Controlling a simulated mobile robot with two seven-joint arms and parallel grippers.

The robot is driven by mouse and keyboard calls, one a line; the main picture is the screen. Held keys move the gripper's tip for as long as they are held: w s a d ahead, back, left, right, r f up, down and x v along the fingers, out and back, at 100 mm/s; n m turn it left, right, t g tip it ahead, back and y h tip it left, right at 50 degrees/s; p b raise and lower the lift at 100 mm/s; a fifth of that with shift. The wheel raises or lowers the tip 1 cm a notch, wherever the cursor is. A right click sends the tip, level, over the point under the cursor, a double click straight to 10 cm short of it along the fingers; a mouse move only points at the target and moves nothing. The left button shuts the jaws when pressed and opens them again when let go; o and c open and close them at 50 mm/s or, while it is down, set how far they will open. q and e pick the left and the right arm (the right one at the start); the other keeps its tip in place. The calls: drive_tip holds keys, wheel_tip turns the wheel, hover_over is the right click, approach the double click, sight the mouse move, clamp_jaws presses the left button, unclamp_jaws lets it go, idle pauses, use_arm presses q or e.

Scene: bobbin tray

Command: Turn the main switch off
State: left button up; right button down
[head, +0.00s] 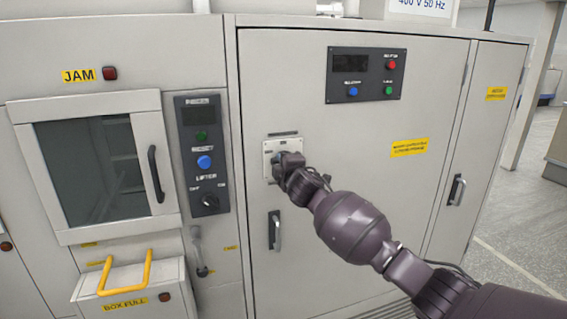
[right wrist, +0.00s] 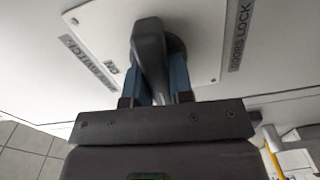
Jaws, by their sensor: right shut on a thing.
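The main switch is on a pale square plate (head: 269,147) on the grey cabinet door, left of its middle. My right gripper (head: 283,165) is at the plate and covers the knob in the head view. In the right wrist view the switch's dark grey handle (right wrist: 150,48) stands out from the white plate (right wrist: 205,40), and my right gripper (right wrist: 156,78) is shut on it, one finger on each side. I cannot tell the handle's set position. My left gripper is not in view.
A door handle (head: 274,230) is just below the switch. A button panel (head: 364,75) is above right. A control column (head: 203,150) with a blue button and black knob, and a windowed door (head: 93,165), are to the left. A yellow-handled box (head: 130,295) juts out lower left.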

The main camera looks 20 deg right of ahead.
drive_tip(key=shift+n, duration=0.6)
drive_tip(key=c, duration=1)
unclamp_jaws()
drive_tip(key=shift+s, duration=0.1)
drive_tip(key=s+b, duration=0.1)
drive_tip(key=s, duration=0.9)
drive_tip(key=shift+s+d, duration=0.15)
drive_tip(key=shift+s, duration=0.15)
